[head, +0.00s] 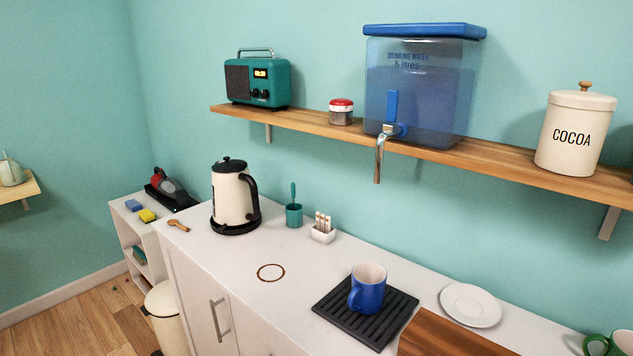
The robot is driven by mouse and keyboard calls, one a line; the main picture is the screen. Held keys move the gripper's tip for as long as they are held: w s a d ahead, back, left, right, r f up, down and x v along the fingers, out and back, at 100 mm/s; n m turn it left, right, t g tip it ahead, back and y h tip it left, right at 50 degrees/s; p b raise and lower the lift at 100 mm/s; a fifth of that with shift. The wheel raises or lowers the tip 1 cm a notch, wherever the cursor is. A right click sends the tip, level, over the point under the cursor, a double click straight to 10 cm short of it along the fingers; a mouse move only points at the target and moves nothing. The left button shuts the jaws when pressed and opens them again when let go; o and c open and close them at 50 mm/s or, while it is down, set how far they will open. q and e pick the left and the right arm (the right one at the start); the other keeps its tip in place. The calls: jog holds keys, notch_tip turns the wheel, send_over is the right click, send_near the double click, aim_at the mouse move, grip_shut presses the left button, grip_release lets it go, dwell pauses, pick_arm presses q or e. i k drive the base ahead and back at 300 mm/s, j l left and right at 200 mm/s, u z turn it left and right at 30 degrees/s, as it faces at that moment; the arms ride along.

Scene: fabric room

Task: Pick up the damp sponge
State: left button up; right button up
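Several small sponge-like blocks show at the left of the head view. A blue block (133,205) and a yellow block (147,216) lie side by side on top of the low white shelf unit. A teal block with a yellowish part (139,254) sits on a shelf lower in the same unit. I cannot tell which of them is damp. Neither of my grippers is in view.
A red and grey device (169,187) on a black tray and a wooden spoon (178,225) are near the blocks. A bin (164,318) is below.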

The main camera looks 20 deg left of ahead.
aim_at(145, 216)
jog(key=j+z, duration=0.25)
jog(key=j, duration=1.3)
jog(key=j+z, duration=0.25)
jog(key=j, duration=1.25)
jog(key=k, duration=0.05)
